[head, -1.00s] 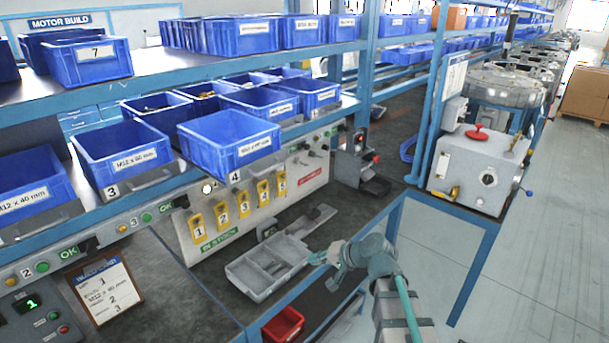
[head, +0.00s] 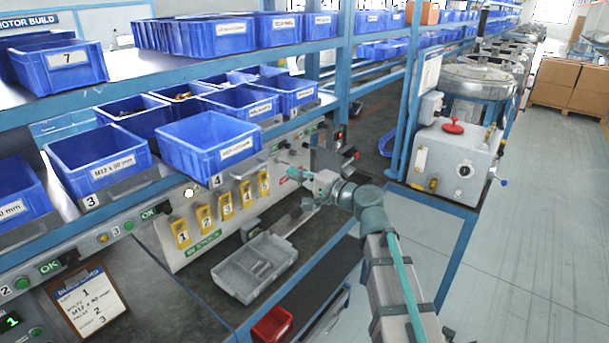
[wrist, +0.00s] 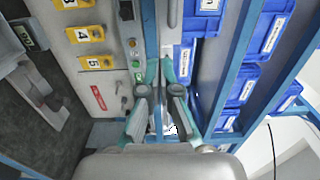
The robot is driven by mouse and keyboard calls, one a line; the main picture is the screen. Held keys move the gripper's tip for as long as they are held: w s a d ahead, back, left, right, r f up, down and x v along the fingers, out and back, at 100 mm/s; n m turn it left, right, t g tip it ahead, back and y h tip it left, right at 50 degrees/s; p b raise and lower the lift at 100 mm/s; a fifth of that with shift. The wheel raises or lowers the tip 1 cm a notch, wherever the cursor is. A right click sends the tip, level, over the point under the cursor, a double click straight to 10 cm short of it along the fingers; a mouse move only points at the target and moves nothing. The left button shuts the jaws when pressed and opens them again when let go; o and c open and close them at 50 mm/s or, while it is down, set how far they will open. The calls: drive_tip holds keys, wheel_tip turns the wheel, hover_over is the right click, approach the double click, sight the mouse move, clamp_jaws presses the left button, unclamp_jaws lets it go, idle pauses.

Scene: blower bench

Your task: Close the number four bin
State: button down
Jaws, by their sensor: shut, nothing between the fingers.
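The number four bin (head: 208,148) is a blue bin on the lower shelf in the head view, above the "4" tag (head: 217,181). It juts out past the shelf's front edge, further than the bins to its right. My gripper (head: 292,170) is shut and empty, to the right of the bin and a little lower, apart from it, in front of the panel. In the wrist view my gripper (wrist: 160,72) points along the shelf edge, between the switch panel and several blue bins. I cannot tell whether one of those is the number four bin.
The number three bin (head: 97,158) stands left of the number four bin. Yellow numbered tags (head: 226,206) line the panel below. A grey tray (head: 254,267) lies on the bench and a red bin (head: 272,324) sits lower. A grey machine (head: 455,160) stands at right.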

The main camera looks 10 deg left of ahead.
sight(264, 161)
drive_tip(key=p+x, duration=0.2)
drive_tip(key=x, duration=0.7)
drive_tip(key=shift+p, duration=0.3)
